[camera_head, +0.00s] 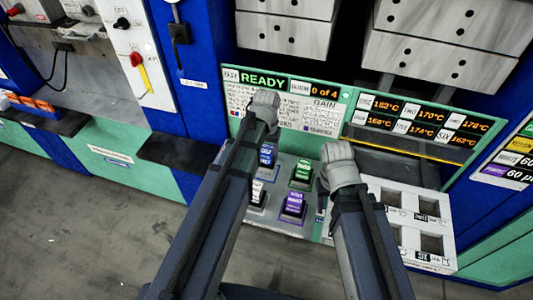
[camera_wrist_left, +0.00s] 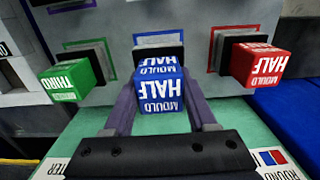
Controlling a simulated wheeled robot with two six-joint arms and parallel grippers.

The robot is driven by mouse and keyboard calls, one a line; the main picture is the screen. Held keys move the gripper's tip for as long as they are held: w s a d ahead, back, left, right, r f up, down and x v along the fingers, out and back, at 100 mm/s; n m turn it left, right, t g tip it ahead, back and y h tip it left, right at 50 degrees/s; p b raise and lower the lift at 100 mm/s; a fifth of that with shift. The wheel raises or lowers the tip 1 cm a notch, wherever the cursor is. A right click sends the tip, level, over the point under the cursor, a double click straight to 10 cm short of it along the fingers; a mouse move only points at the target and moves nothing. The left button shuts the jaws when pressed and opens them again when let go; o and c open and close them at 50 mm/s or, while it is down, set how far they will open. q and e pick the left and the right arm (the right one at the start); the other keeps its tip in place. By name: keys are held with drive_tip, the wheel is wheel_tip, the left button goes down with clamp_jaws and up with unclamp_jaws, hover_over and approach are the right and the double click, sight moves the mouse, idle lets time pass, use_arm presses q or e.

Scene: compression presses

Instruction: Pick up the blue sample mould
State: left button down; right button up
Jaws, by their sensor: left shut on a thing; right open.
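The blue sample mould (camera_wrist_left: 160,91), marked HALF MOULD, sits between the two fingers of my left gripper (camera_wrist_left: 158,86) in the left wrist view. The fingers are shut on its sides. Its dark, blue-edged seat (camera_wrist_left: 158,50) shows just behind it; I cannot tell whether the mould is clear of it. In the head view the blue mould (camera_head: 268,156) shows beside my left forearm, and the left fingers are hidden. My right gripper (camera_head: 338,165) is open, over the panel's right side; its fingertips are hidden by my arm.
A green mould (camera_wrist_left: 72,80) and a red mould (camera_wrist_left: 262,66) flank the blue one. A purple mould (camera_head: 293,205) and a white mould (camera_head: 257,192) sit nearer. A white rack with square holes (camera_head: 410,205) stands to the right. The READY panel (camera_head: 300,128) rises behind.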

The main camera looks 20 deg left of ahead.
use_arm(q)
wheel_tip(320, 180, up, 6)
drive_tip(key=p, duration=0.5)
drive_tip(key=shift+r, duration=0.25)
drive_tip(key=shift+r+p, duration=0.2)
drive_tip(key=shift+p, duration=0.25)
